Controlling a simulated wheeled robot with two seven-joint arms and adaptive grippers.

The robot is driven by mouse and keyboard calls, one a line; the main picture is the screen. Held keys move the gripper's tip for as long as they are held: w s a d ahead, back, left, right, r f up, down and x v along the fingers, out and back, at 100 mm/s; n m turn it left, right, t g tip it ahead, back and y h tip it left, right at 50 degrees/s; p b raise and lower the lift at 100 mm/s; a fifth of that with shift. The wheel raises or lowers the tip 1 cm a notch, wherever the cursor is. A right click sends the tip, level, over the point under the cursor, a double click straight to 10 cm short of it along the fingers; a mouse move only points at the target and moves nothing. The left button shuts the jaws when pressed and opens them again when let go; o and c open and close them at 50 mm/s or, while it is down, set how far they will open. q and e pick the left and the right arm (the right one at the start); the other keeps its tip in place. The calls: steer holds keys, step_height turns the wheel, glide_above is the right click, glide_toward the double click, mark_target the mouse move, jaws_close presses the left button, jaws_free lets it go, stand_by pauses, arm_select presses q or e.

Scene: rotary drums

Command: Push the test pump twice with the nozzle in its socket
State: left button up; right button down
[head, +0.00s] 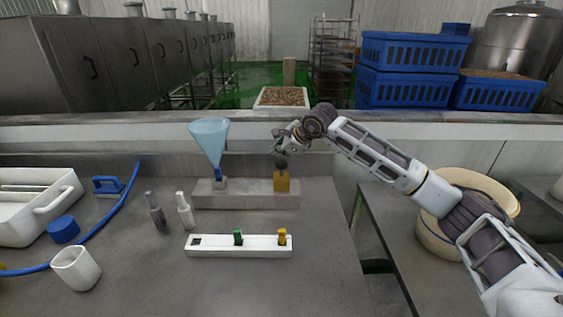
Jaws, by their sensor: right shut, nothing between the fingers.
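A yellow block (282,182) with a dark knob (281,163) on top, which looks like the test pump, stands at the right end of a low grey base (245,199). A pale blue funnel (209,138) stands at the base's left end, with a small blue part (218,175) below it seated in a light block. I cannot tell which piece is the nozzle. My right gripper (282,147) is shut and empty, just above the knob; I cannot tell whether it touches it. My left gripper is out of view.
In front lies a white strip (215,246) with a green peg (238,237) and a yellow peg (282,237). A grey bottle-like piece (156,213) and a white one (185,211) stand left. The front right table is clear.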

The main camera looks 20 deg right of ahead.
stand_by(0.3)
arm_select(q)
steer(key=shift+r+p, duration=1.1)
arm_select(e)
steer(key=shift+r, duration=2.55)
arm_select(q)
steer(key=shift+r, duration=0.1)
arm_select(e)
steer(key=r+p, duration=0.1)
step_height(320, 180, up, 9)
steer(key=p, duration=0.9)
glide_above(279, 162)
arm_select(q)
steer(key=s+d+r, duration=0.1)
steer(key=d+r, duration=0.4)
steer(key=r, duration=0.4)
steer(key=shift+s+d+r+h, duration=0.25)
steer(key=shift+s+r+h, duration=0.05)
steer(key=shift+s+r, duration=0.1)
